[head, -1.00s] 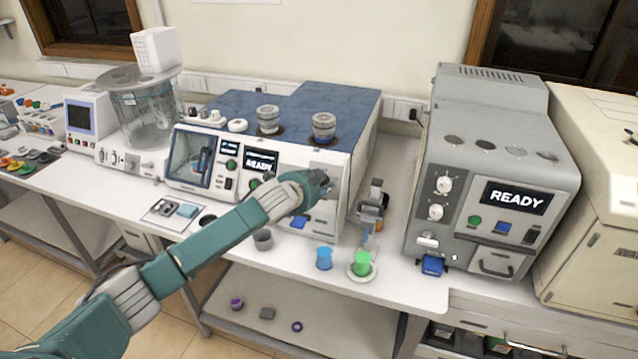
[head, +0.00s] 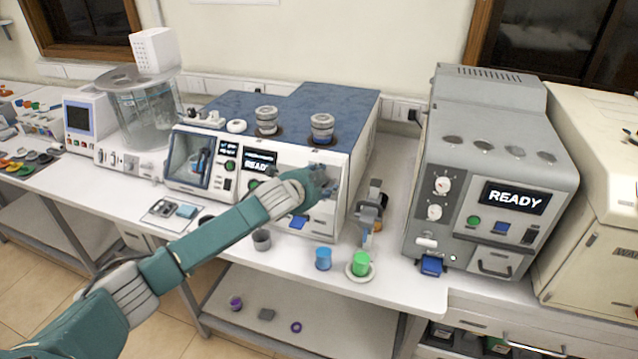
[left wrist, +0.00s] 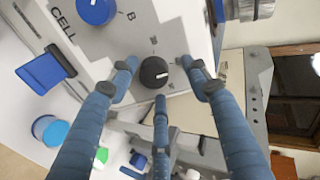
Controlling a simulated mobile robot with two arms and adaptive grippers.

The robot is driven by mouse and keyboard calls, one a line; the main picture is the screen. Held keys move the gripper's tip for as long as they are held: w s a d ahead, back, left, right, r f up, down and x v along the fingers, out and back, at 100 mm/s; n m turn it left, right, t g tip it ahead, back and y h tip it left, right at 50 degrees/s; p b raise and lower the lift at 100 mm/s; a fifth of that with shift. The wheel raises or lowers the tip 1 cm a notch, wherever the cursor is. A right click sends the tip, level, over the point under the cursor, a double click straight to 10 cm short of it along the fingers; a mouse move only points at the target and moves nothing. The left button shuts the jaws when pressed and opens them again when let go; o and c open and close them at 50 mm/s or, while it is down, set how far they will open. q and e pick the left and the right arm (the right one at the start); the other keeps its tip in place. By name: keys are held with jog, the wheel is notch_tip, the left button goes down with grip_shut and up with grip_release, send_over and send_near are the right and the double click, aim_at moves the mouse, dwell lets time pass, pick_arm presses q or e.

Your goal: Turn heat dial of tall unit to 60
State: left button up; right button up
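My left arm reaches across the head view to the right front of a white unit with a blue top (head: 342,105). My left gripper (head: 322,182) hides part of that front panel. In the left wrist view, the open blue fingers of my left gripper (left wrist: 157,78) are spread around a small black dial (left wrist: 153,72) with a white pointer mark. Gaps show between fingertips and dial. A blue dial (left wrist: 95,8) sits beside it, near the lettering "CELL". A taller grey unit (head: 500,140) with two white dials (head: 442,185) stands to the right. My right gripper is not in view.
A small grey stand (head: 370,208) is close to the right of my left gripper. A grey cup (head: 262,240), a blue cup (head: 323,258) and a green cup (head: 361,263) on a white dish stand along the bench's front edge.

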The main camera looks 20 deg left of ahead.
pick_arm(q)
jog(key=shift+s+a+f, duration=0.1)
jog(key=shift+f, duration=0.05)
jog(key=v, duration=1.2)
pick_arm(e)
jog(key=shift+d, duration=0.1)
